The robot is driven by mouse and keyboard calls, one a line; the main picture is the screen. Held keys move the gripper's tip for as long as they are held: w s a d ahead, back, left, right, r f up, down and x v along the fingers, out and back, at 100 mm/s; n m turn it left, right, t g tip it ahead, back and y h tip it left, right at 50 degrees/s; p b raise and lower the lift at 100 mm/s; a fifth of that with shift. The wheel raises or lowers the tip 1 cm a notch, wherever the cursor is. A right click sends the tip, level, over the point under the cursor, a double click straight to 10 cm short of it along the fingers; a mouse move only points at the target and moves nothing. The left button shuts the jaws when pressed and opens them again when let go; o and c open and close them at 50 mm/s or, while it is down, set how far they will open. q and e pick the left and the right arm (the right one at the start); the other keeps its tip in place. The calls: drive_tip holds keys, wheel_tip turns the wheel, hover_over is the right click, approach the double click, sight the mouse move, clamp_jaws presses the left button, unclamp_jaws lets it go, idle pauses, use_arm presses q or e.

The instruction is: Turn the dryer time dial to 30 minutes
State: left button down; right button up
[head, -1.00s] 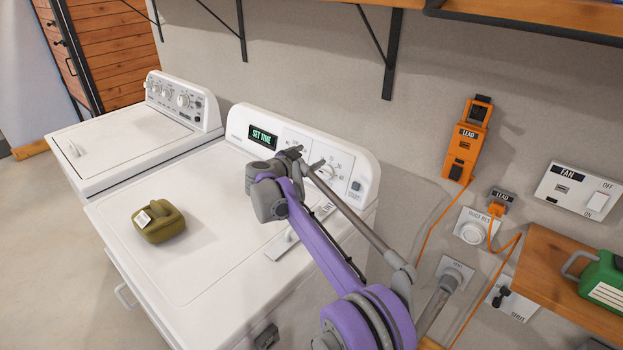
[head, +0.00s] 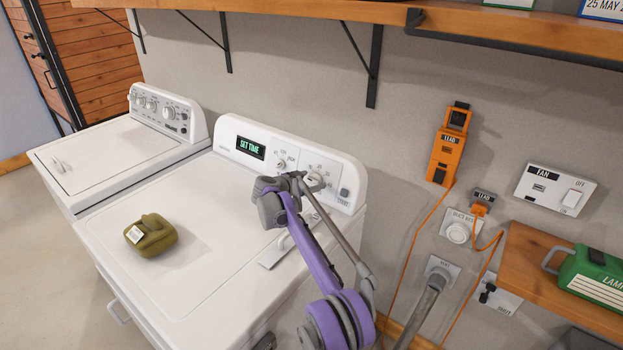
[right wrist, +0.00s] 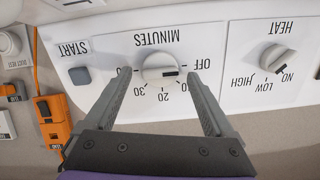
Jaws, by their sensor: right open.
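The white dryer (head: 180,265) has a back panel with a lit SET TIME display (head: 250,148). Its round time dial (head: 316,181) is partly behind my right gripper (head: 302,179). In the right wrist view, upside down, the time dial (right wrist: 160,67) sits below the word MINUTES in its white panel, and its dark pointer mark faces the OFF side. The numbers 10, 20 and 30 show around it. My right gripper (right wrist: 160,75) is open, with one finger on each side of the dial and visible gaps to the knob. My left gripper is not in view.
A START button (right wrist: 79,75) and a HEAT dial (right wrist: 276,57) flank the time dial. An olive container (head: 150,235) stands on the dryer top. The washer (head: 105,150) is at left. An orange LEAD unit (head: 447,148) with a cord hangs on the wall at right.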

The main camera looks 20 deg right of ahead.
drive_tip(key=shift+w+d+f, duration=0.15)
drive_tip(key=shift+d, duration=0.05)
drive_tip(key=c, duration=1.4)
